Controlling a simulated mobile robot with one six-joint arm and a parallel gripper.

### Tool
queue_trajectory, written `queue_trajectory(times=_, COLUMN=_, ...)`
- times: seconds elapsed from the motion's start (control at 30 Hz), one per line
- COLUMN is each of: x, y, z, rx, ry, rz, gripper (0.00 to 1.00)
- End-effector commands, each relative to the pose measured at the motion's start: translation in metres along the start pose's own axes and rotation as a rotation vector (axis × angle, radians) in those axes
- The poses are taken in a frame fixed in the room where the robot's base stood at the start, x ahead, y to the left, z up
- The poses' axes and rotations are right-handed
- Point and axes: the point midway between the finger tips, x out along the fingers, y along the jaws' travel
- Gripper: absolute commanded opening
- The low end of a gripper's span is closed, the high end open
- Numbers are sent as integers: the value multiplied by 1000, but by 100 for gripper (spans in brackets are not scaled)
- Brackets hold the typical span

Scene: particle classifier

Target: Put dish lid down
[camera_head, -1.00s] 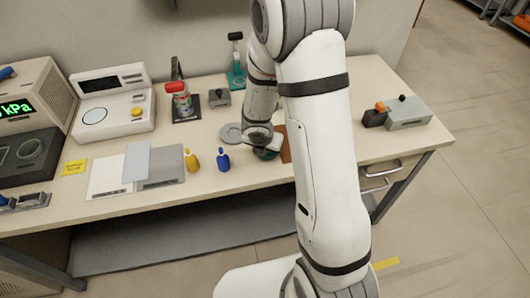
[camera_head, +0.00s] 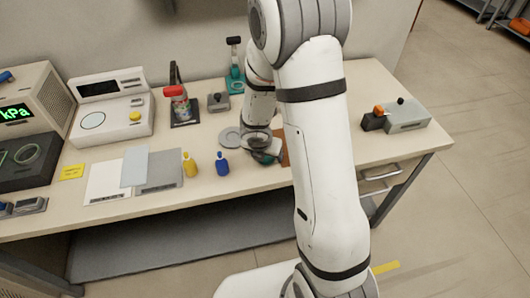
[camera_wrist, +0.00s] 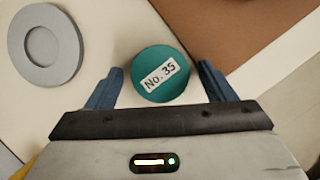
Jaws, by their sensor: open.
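The dish lid, a round teal disc with a white label "No. 35" (camera_wrist: 162,75), lies on the pale table top in the wrist view. My gripper (camera_wrist: 161,88) is open, with one blue finger on each side of the lid and a visible gap to each. In the head view my gripper (camera_head: 265,157) is low over the table, and only a bit of teal shows beside it. Whether a dish is under the lid cannot be told.
A grey round plate with a recess (camera_wrist: 45,45) lies left of the lid. A brown board (camera_wrist: 245,30) lies at the right. Blue (camera_head: 222,163) and yellow (camera_head: 190,164) bottles stand left of my gripper.

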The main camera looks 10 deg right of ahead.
Motion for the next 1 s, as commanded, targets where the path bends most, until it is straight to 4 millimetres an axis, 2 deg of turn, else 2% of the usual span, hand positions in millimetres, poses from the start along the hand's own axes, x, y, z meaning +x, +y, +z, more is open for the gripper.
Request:
queue_trajectory(times=0.17, x=-29, y=1, z=3, rx=0, ry=-2, rz=3, gripper=76)
queue_trajectory(times=0.3, x=-62, y=1, z=3, rx=-1, ry=-2, rz=3, gripper=76)
queue_trajectory(times=0.5, x=-100, y=1, z=2, rx=0, ry=-2, rz=3, gripper=76)
queue_trajectory(times=0.77, x=-125, y=-1, z=2, rx=30, ry=-4, rz=0, gripper=76)
queue_trajectory(times=0.87, x=-141, y=-11, z=10, rx=185, ry=-19, rz=-8, gripper=76)
queue_trajectory(times=0.97, x=-171, y=-30, z=21, rx=494, ry=-39, rz=-20, gripper=76)
queue_trajectory(times=1.0, x=-186, y=-40, z=24, rx=651, ry=-44, rz=-24, gripper=76)
